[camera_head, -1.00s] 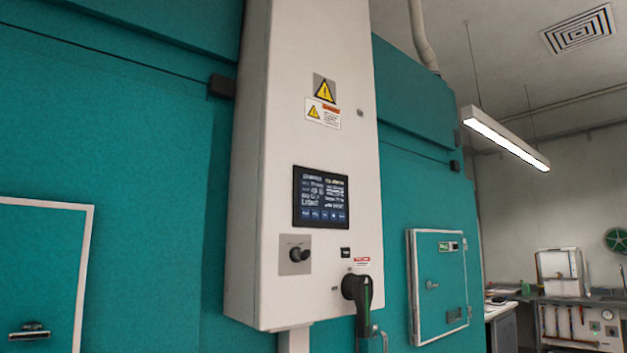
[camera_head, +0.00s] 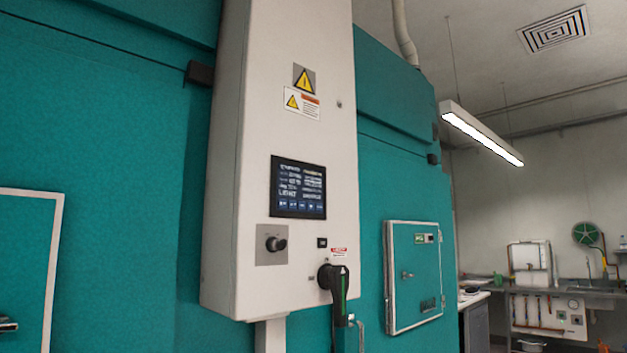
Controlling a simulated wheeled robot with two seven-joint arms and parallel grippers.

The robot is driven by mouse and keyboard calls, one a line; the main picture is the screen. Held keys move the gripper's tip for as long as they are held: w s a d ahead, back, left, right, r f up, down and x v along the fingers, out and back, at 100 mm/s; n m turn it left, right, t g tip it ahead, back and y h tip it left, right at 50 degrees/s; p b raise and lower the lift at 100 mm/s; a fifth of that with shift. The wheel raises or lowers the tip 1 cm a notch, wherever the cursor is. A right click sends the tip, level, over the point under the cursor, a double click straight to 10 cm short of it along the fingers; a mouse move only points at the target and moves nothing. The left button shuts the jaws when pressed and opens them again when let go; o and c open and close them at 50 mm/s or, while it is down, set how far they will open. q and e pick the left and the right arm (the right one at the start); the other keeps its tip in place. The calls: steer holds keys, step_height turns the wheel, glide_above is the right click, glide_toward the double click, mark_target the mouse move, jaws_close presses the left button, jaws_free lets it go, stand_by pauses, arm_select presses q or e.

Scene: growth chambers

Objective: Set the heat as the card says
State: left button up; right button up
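A tall white control cabinet (camera_head: 285,130) stands against the teal chamber wall. Its dark display (camera_head: 298,188) shows rows of text too small to read. Below the display, on a grey plate, sits a black knob (camera_head: 276,244). To its right is a small black element (camera_head: 322,242), and below that a black and green rotary handle (camera_head: 335,285) pointing down. No card that I can identify is in view. Neither of my grippers is in view.
A small white-framed teal door (camera_head: 414,275) is right of the cabinet, and another framed door (camera_head: 25,260) is at the left edge. A bench (camera_head: 480,297) with equipment stands at the far right. A lamp (camera_head: 482,133) hangs above.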

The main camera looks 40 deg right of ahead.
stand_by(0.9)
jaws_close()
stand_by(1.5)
